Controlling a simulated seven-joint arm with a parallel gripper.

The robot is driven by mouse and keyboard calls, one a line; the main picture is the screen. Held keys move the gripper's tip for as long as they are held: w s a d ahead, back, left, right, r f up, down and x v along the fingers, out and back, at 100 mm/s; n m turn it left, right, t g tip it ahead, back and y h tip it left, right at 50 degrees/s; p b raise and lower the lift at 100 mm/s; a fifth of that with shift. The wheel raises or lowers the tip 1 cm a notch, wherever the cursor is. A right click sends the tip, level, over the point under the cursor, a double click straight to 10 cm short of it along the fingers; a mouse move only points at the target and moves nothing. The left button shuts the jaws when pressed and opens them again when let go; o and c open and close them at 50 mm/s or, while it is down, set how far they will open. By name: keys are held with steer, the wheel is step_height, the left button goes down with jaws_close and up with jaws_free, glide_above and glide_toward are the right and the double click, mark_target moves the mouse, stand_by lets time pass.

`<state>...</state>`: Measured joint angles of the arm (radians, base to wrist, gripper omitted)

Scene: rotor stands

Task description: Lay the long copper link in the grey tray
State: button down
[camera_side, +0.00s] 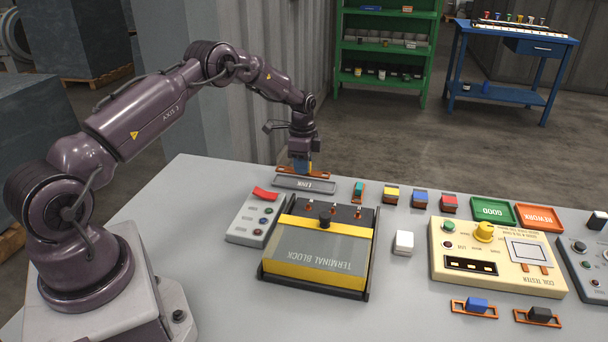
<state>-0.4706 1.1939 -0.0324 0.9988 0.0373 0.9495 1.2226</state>
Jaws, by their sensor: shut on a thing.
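The long copper link (319,173) has a blue grip in its middle. My gripper (302,163) is shut on the link from above. The link lies level along the back edge of the grey tray (290,184), which is marked LINK, at the far edge of the table. It is over or just behind the tray; I cannot tell whether it touches it. The gripper's fingertips are too small to make out clearly.
The terminal block (320,258) stands in front of the tray, with a switch box (256,217) to its left. A small teal-topped part (358,190) stands right of the tray. A yellow block (391,195), a white block (403,243) and the coil tester (497,258) are further right.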

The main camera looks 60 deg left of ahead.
mark_target(304, 184)
steer(key=shift+w+a+f, duration=0.15)
steer(key=shift+w+f, duration=0.15)
steer(key=shift+f, duration=1.55)
steer(key=shift+f, duration=0.15)
steer(key=c, duration=1.1)
jaws_free()
steer(key=shift+o, duration=0.2)
